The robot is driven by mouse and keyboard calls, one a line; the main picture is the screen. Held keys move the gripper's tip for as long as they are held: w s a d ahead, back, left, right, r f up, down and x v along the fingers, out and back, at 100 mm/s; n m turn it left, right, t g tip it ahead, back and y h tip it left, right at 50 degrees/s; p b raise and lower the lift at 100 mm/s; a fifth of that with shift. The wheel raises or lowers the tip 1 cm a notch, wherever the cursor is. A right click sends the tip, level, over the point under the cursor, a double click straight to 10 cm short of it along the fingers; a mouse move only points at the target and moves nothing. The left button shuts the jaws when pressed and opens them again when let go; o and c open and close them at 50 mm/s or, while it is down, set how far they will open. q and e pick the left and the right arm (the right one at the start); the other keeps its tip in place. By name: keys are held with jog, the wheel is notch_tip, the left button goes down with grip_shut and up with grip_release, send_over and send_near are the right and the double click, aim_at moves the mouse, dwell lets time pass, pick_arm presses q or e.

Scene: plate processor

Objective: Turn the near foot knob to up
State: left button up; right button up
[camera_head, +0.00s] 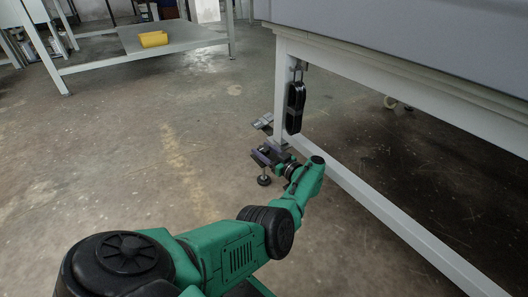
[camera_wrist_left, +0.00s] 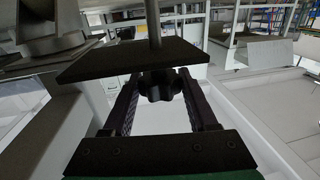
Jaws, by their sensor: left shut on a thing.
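The near foot knob (camera_wrist_left: 160,86) is dark and lobed in the left wrist view. It sits below a flat dark plate (camera_wrist_left: 130,60), with a thin metal rod (camera_wrist_left: 154,22) rising above the plate. My left gripper (camera_wrist_left: 161,100) has one finger on each side of the knob and is shut on it. In the head view my left gripper (camera_head: 268,155) is low beside the frame leg, and my green arm reaches it from the lower left. The knob is hard to make out there. A round black foot (camera_head: 264,180) shows just below the gripper. My right gripper is not in view.
A pale frame (camera_head: 345,172) with a leg and a low rail carries a large grey body (camera_head: 420,40) on the right. A black elongated part (camera_head: 295,107) hangs by the leg. A table (camera_head: 180,38) with a yellow object (camera_head: 153,39) stands at the back left. The left floor is open.

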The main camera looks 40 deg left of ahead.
pick_arm(q)
jog(key=o, duration=1.4)
jog(key=shift+c, duration=0.2)
jog(key=s+d+p, duration=0.1)
jog(key=s+d, duration=0.1)
jog(key=d, duration=1.2)
jog(key=shift+d, duration=0.15)
jog(key=shift+r, duration=0.1)
